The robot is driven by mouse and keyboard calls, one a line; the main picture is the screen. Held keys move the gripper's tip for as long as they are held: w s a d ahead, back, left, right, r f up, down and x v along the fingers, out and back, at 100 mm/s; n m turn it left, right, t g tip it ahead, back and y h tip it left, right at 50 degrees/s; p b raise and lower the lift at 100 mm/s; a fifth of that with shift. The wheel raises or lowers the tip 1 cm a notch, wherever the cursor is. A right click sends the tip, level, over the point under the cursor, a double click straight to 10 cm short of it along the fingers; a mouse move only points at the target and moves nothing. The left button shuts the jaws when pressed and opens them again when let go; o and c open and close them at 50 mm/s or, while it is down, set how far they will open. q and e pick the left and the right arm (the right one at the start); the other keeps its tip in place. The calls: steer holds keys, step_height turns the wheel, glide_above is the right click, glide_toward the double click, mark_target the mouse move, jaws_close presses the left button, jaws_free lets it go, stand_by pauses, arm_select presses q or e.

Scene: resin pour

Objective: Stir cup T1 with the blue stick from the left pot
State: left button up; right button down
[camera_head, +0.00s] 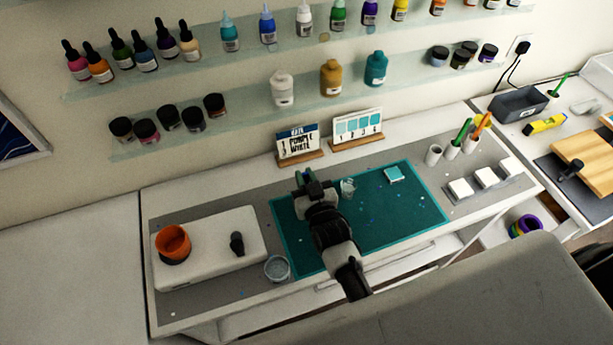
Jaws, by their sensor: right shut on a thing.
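My right gripper (306,178) is over the left part of the teal mat (390,215), seen from behind its dark wrist. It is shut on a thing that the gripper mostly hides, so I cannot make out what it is. A small clear cup (347,187) stands on the mat just right of the gripper; its label is unreadable. The left pot (433,155) is white and shows no stick above its rim. The pots beside it hold a green stick (462,131) and an orange stick (482,125). No blue stick is clearly visible. My left gripper is not in view.
A white slab (210,270) at left carries an orange cup (173,242) and a small dark object (237,243). A grey-filled cup (277,268) stands by the mat's corner. Two cards (298,145) stand behind the mat; white blocks (461,188) stand at right. The mat's right part is mostly clear.

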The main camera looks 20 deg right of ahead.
steer(key=shift+a+r, duration=0.1)
steer(key=shift+r+p, duration=0.7)
steer(key=shift+r, duration=2.85)
steer(key=shift+r, duration=2.5)
